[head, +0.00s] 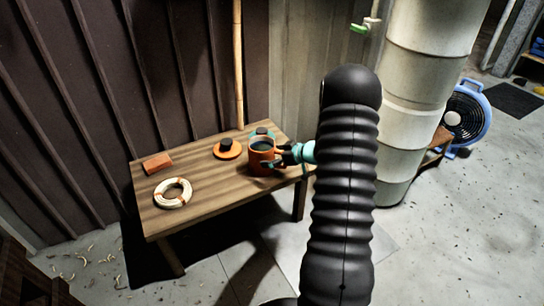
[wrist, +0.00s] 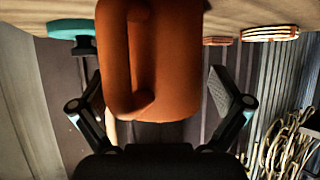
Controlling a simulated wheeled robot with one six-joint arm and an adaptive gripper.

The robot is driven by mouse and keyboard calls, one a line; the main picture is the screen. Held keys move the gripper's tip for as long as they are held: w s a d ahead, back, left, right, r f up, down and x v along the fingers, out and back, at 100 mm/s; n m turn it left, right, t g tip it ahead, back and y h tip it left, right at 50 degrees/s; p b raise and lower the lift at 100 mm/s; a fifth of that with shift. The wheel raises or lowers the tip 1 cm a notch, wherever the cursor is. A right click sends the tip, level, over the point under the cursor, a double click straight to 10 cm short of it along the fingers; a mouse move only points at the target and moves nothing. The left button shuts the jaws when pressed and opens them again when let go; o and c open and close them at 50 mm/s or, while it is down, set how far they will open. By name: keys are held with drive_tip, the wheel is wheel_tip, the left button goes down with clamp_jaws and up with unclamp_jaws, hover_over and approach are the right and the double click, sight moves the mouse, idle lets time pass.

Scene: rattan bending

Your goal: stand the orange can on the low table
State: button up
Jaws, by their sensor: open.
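The orange can (head: 262,152), with a dark opening at the top, stands upright on the low table (head: 215,193), near its right end. In the wrist view the can (wrist: 168,60) and its handle fill the middle, with the table (wrist: 250,10) along the top of the upside-down picture. My gripper (head: 278,159) is at the can's right side in the head view. In the wrist view my gripper (wrist: 160,92) is open, with one finger on each side of the can and visible gaps between. The can's far side is hidden.
On the table are an orange disc (head: 233,154) with a dark piece on it, a teal disc (head: 271,133) partly behind the can, a reddish block (head: 157,163) and a pale coiled ring (head: 172,193). A bamboo pole (head: 239,65) stands behind. A thick pale column (head: 415,90) stands right.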

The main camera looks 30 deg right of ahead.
drive_tip(key=shift+r, duration=0.1)
drive_tip(key=shift+s+d+r, duration=0.15)
drive_tip(key=shift+s, duration=0.05)
drive_tip(key=v, duration=1.1)
drive_tip(key=w+a+r+m+t+h, duration=0.1)
drive_tip(key=w+r+h, duration=0.15)
drive_tip(key=r, duration=0.35)
drive_tip(key=w+r+t+h, duration=0.1)
drive_tip(key=r+h, duration=0.2)
drive_tip(key=r, duration=0.2)
drive_tip(key=s+a+r+m+g+h, duration=0.1)
drive_tip(key=s+a+r+m+h, duration=0.3)
drive_tip(key=r, duration=0.6)
drive_tip(key=s+a+g+y, duration=0.1)
drive_tip(key=s+a+g, duration=0.2)
drive_tip(key=s+a, duration=0.7)
drive_tip(key=s+a+m+g+y, duration=0.1)
drive_tip(key=s+a+g+y, duration=0.1)
drive_tip(key=s+a, duration=0.9)
drive_tip(key=s, duration=0.6)
drive_tip(key=shift+s+f+g+p, duration=0.35)
drive_tip(key=shift+g, duration=0.05)
